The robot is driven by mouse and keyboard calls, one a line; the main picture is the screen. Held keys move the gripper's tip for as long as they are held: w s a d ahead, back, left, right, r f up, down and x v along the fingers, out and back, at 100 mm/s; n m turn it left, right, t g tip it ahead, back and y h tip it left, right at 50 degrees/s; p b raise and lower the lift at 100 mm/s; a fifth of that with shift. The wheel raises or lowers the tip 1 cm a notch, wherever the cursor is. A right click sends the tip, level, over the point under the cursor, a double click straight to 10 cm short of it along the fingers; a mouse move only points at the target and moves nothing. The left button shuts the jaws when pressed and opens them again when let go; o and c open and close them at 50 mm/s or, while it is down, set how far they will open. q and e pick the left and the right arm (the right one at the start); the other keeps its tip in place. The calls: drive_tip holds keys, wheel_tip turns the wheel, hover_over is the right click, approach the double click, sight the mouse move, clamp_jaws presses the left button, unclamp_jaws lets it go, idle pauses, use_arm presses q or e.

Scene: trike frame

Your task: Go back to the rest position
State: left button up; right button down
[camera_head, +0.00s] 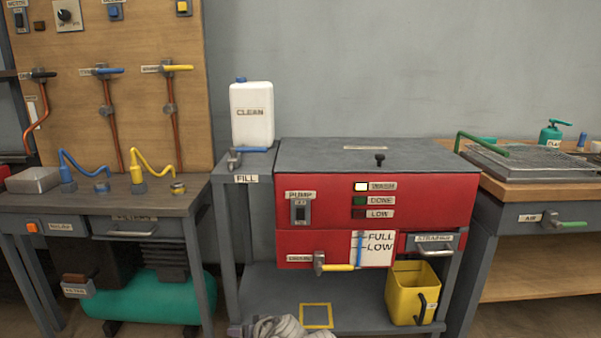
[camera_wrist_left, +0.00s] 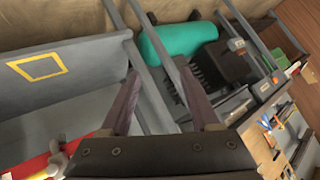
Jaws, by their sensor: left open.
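My left gripper (camera_wrist_left: 159,80) shows in the left wrist view with its two dark fingers spread apart and nothing between them. Beyond the fingers are the green tank (camera_wrist_left: 168,40) and the grey legs of the benches. In the head view, a pale grey shape at the bottom edge, left of the yellow square outline (camera_head: 316,315), may be part of my arm; no fingers can be made out there. My right gripper is in neither view.
The red washer cabinet (camera_head: 330,220) stands in the middle, its lid closed, with a white CLEAN jug (camera_head: 252,115) on the side shelf. A yellow bucket (camera_head: 410,293) is on its lower shelf. Benches flank it left (camera_head: 130,205) and right (camera_head: 540,190).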

use_arm(q)
drive_tip(key=s+d+f+m+g+h+p, duration=0.1)
drive_tip(key=s+d+f+m+g+h, duration=0.25)
drive_tip(key=s, duration=0.45)
drive_tip(key=s+d+f+m+g+h+p, duration=0.1)
drive_tip(key=s+d+f+m+g+h, duration=0.15)
drive_tip(key=s+d+g, duration=0.4)
wheel_tip(320, 180, up, 37)
drive_tip(key=s+a+t+p, duration=0.1)
drive_tip(key=t+p, duration=0.1)
drive_tip(key=p, duration=3.4)
drive_tip(key=shift+s+a+m+t+p, duration=0.25)
drive_tip(key=shift+a+m+t+p, duration=0.05)
drive_tip(key=shift+a+p, duration=0.05)
